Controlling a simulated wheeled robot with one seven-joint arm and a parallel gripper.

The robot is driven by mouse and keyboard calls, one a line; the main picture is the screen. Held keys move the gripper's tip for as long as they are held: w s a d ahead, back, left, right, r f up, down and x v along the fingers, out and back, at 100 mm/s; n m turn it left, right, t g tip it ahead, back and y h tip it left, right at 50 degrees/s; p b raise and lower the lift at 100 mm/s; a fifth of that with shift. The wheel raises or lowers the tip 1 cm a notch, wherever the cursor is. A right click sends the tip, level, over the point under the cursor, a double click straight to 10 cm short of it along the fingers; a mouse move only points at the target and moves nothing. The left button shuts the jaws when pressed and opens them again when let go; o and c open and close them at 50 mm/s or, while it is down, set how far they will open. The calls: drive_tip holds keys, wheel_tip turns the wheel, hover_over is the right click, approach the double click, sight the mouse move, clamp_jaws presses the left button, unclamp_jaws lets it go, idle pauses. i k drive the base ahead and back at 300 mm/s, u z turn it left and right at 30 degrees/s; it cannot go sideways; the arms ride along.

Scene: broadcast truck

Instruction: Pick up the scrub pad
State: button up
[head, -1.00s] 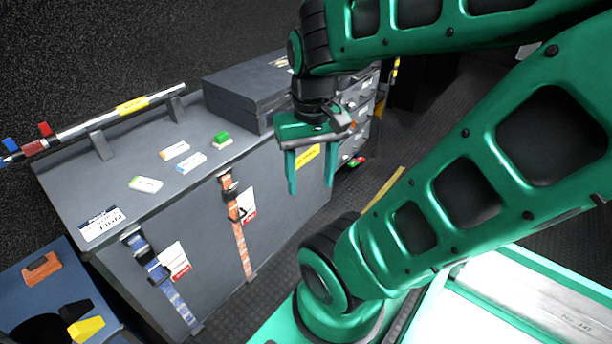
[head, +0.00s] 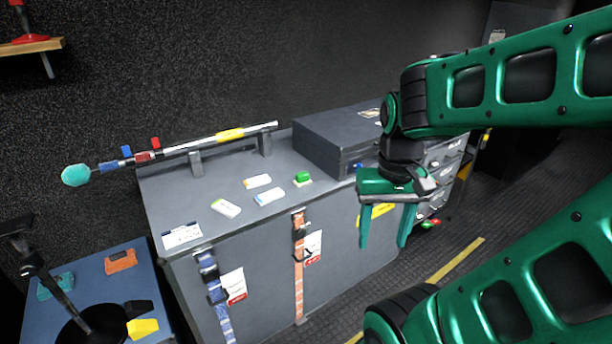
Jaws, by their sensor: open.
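No object is clearly labelled as the scrub pad. A small green block on a pale base (head: 303,178) lies on the grey chest's top and could be it. A flat teal piece (head: 56,286) and a flat orange piece (head: 121,260) lie on the blue-topped table at lower left and could also be pads; I cannot tell which is the scrub pad. A dark stand partly covers the teal piece. My gripper (head: 383,245) is open and empty, fingers pointing down, in front of the chest's right part, to the right of the green block and apart from it.
The grey chest (head: 190,215) also bears several small white packets (head: 257,181), a dark case (head: 335,140) and a long pole on brackets (head: 205,142). A yellow block (head: 143,327) lies on the blue table (head: 85,255). Straps hang down the chest's front.

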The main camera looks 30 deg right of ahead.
sight(302, 178)
drive_tip(key=z, duration=0.05)
drive_tip(key=k, duration=0.6)
drive_tip(key=u, duration=0.25)
drive_tip(key=i, duration=1.85)
drive_tip(key=z, duration=0.5)
